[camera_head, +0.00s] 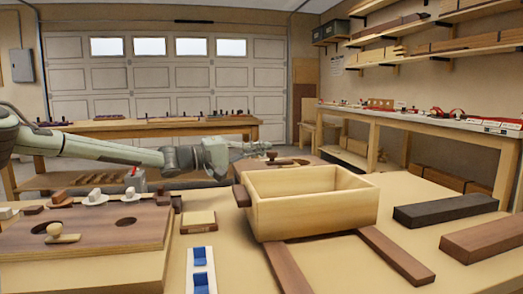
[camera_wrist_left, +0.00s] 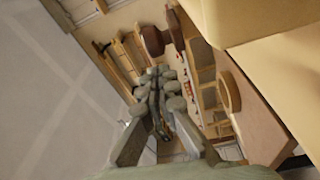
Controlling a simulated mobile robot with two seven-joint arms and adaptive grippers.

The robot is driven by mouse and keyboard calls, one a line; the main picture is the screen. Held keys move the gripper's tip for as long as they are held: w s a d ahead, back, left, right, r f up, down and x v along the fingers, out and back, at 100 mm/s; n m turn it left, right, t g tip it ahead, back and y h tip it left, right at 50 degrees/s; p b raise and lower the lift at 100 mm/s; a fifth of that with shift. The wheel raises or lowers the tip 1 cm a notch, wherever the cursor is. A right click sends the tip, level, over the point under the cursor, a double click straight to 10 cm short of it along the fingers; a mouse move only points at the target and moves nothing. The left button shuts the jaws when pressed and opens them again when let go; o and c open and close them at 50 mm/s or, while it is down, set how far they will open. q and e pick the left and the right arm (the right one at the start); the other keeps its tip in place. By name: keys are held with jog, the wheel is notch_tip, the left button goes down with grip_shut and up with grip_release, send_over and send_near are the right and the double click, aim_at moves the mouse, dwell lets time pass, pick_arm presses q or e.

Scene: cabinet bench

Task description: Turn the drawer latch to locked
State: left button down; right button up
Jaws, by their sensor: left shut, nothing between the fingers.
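A light wood drawer box (camera_head: 310,210) with a dark handle block (camera_head: 242,195) on its left end stands on the bench. My left arm reaches in from the left, and its gripper (camera_head: 264,148) is behind the drawer box. In the left wrist view the fingers of this gripper (camera_wrist_left: 158,92) are shut with nothing between them. A small pale wooden turn-piece (camera_head: 62,234) lies on the brown board at the left; I cannot tell whether it is the drawer latch. A dark brown knob-like piece (camera_wrist_left: 153,40) shows beyond the fingertips in the wrist view. My right gripper is not in view.
The brown board (camera_head: 110,245) has round holes and small blocks. A blue-and-white fixture (camera_head: 201,272) sits at the front. Dark strips (camera_head: 390,258) lie before the drawer, with a black block (camera_head: 445,208) and a brown block (camera_head: 485,238) at right.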

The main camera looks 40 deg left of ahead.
pick_arm(q)
jog(key=shift+s+d+f, duration=0.15)
jog(key=shift+s+d, duration=0.35)
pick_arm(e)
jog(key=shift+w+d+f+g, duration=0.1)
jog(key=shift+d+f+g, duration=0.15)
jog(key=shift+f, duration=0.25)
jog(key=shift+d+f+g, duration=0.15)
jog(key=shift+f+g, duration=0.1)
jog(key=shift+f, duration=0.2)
pick_arm(q)
jog(key=shift+s, duration=0.1)
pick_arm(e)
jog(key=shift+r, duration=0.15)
